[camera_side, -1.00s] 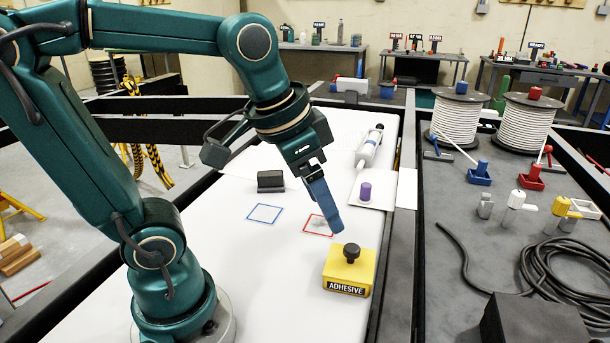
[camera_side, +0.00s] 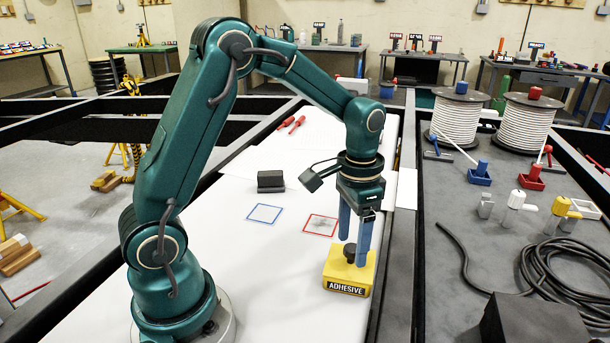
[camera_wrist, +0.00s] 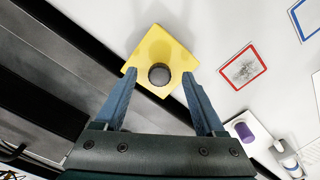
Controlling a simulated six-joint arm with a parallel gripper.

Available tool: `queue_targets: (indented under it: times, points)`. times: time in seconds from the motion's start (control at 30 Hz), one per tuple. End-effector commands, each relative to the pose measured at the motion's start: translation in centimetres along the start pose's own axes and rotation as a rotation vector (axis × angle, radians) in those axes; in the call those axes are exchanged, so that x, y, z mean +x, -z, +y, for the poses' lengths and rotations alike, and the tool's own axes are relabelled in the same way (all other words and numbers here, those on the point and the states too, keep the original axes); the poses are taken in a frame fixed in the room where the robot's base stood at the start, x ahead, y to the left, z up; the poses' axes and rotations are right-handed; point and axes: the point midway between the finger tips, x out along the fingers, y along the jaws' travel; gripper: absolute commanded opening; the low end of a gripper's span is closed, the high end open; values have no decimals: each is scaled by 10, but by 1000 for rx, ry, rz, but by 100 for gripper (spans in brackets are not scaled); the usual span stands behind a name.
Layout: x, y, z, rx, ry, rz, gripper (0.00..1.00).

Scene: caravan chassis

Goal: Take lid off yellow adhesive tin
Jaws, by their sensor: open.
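The yellow adhesive tin (camera_side: 347,280) stands on the white work surface, with a black label reading ADHESIVE on its front. In the wrist view the gripper (camera_wrist: 158,82) is open, with the knob lying between the fingertips. I cannot tell whether either finger touches it.
A red-outlined square (camera_side: 320,225) with a grey smudge and a blue-outlined square (camera_side: 264,213) lie flat left of the tin. A dark block (camera_side: 271,181) sits behind them. A purple-capped item (camera_wrist: 243,131) shows in the wrist view. A black frame rail (camera_side: 398,245) runs close on the right.

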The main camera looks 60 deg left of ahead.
Motion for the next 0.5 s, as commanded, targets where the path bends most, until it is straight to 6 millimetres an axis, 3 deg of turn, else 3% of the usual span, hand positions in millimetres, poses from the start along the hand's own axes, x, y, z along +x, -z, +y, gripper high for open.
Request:
queue_targets:
  times: [0.2, 0.47, 0.5]
  points:
    - [20, -1, 0, 0, 0, -2, 72]
    - [21, 0, 0, 0, 1, 1, 72]
    - [21, 0, 0, 0, 1, 1, 64]
